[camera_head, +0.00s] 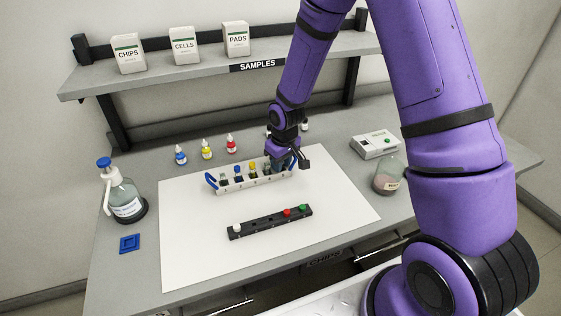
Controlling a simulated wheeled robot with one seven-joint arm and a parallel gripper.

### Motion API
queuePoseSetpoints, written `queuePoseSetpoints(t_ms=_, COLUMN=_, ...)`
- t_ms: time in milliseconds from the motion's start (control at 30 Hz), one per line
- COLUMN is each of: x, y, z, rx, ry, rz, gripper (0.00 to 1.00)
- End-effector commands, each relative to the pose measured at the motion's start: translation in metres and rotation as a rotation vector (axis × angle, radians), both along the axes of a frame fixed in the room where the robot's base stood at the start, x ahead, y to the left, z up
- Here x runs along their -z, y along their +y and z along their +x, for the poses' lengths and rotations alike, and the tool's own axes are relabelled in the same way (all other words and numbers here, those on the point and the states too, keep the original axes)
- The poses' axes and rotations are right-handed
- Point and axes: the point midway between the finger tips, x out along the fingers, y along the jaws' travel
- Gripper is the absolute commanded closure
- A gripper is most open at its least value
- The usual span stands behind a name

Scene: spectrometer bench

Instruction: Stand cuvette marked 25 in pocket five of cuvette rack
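A white carrier with blue end handles (235,184) stands on the white mat and holds several small vessels with dark, blue and yellow tops. A black strip rack (263,226) lies in front of it, with a white cap at its left end and a red and a green cap towards its right end; dark pockets show between. I cannot tell which vessel is marked 25; no such mark is readable. My gripper (287,164) is low over the right end of the white carrier. Its fingers partly hide that end, and whether they hold anything is unclear.
Small dropper bottles, blue (180,155), yellow (206,150) and red (231,145), stand behind the mat (340,215). A wash bottle (122,195) and blue square (130,243) are left. A white device (375,144) and flask (388,178) are right. A shelf (200,66) overhangs the back.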

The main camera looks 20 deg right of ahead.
Motion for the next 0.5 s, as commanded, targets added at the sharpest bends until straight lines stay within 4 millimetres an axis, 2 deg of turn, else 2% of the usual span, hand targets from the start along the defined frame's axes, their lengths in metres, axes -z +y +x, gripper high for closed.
queuePoseSetpoints(t_ms=267, x=-0.005, y=0.000, z=0.000, rx=0.000, ry=-0.001, rz=0.000, gripper=0.73)
queuePoseSetpoints(t_ms=367, x=-0.016, y=-0.001, z=0.000, rx=0.001, ry=-0.003, rz=0.000, gripper=0.73)
queuePoseSetpoints(t_ms=500, x=-0.040, y=-0.002, z=-0.003, rx=0.001, ry=-0.004, rz=0.001, gripper=0.73)
